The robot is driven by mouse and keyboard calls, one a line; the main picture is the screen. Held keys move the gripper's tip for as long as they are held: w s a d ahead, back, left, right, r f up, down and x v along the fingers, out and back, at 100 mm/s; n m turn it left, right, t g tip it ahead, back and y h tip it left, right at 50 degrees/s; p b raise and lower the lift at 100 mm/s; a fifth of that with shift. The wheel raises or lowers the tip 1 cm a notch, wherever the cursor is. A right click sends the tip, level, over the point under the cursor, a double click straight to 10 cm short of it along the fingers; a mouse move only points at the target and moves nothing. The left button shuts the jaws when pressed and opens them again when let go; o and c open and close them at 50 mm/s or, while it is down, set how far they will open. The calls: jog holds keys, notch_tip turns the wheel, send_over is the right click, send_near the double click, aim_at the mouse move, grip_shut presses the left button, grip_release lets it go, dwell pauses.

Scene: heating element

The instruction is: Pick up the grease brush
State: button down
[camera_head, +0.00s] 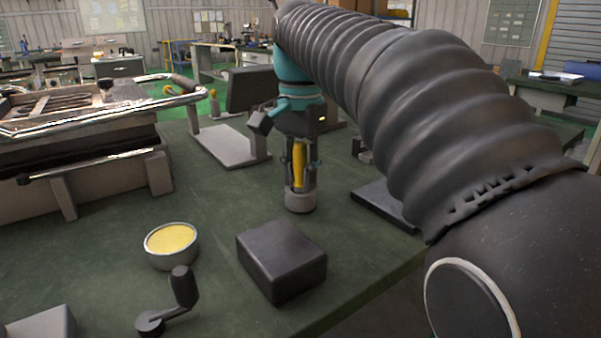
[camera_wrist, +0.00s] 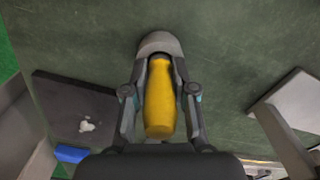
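The grease brush (camera_head: 299,168) shows as a yellow handle standing upright, its lower end at a grey round piece (camera_head: 300,199) on the green table. Its bristles are not visible. My gripper (camera_head: 301,182) points down over it, with one finger on each side of the handle. In the wrist view, the yellow handle (camera_wrist: 160,100) lies between the two fingers of my gripper (camera_wrist: 160,72). Narrow gaps show along the handle, so the fingers look open around it. Contact near the fingertips is hard to judge.
A dark block (camera_head: 281,258), a tin of yellow grease (camera_head: 171,244) and a crank handle (camera_head: 172,304) stand in front on the table. A grey stand (camera_head: 228,146) is close behind left. A large metal appliance (camera_head: 80,150) fills the left. A flat dark plate (camera_head: 388,204) lies right.

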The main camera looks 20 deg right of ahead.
aim_at(305, 142)
jog(key=shift+r, duration=0.1)
jog(key=shift+r, duration=0.55)
jog(key=r, duration=0.1)
jog(key=r+p, duration=0.1)
jog(key=r, duration=0.1)
jog(key=shift+d+r, duration=0.2)
jog(key=shift+d, duration=0.1)
jog(key=s+d+r+p, duration=0.1)
jog(key=s+d+r, duration=0.3)
jog(key=d, duration=0.6)
notch_tip(305, 142, up, 2)
jog(key=shift+s+r+p, duration=0.15)
jog(key=shift+p, duration=0.2)
jog(key=shift+d, duration=0.15)
dwell(1.5)
